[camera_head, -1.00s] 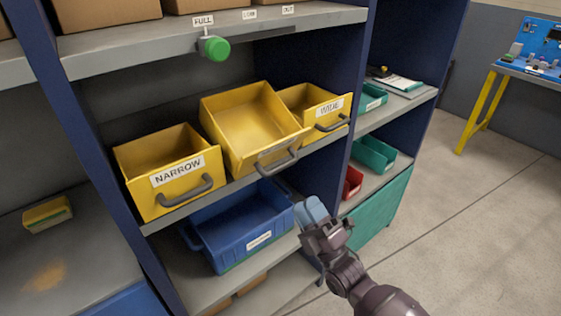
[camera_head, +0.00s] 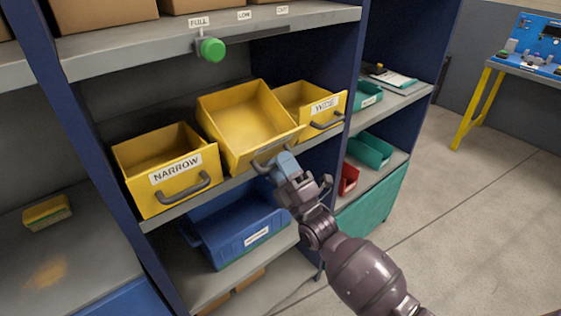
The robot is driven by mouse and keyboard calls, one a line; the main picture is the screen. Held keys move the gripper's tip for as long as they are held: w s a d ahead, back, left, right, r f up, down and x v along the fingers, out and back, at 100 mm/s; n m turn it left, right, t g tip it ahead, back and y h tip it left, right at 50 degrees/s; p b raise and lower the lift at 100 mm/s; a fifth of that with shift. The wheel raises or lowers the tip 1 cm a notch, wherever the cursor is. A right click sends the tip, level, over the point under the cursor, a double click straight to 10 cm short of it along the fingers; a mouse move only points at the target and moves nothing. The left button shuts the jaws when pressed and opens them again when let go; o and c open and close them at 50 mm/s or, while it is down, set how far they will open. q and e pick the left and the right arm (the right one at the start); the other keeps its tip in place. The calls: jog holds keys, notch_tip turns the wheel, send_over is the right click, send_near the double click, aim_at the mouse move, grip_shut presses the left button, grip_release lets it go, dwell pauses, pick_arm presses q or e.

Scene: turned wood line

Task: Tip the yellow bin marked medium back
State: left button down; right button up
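Three yellow bins stand on the middle shelf. The middle bin (camera_head: 243,122) is tilted forward, its open top facing me and its front edge hanging low past the shelf edge. Its label is hidden behind my gripper, so I cannot read "medium" on it. The bin marked NARROW (camera_head: 150,150) is on its left and the bin marked WIDE (camera_head: 300,97) on its right, both upright. My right gripper (camera_head: 277,165) is at the middle bin's front handle, fingertips over it. Whether the fingers are closed on the handle cannot be told. My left gripper is out of view.
A blue bin (camera_head: 238,232) sits on the shelf below, close under my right gripper. A green knob (camera_head: 211,49) hangs from the upper shelf edge. Teal bins (camera_head: 370,150) and a red bin (camera_head: 348,179) are on the right. The floor at right is clear.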

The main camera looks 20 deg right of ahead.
jog(key=shift+w+r, duration=0.15)
jog(key=shift+w, duration=0.1)
jog(key=shift+c, duration=0.3)
grip_shut()
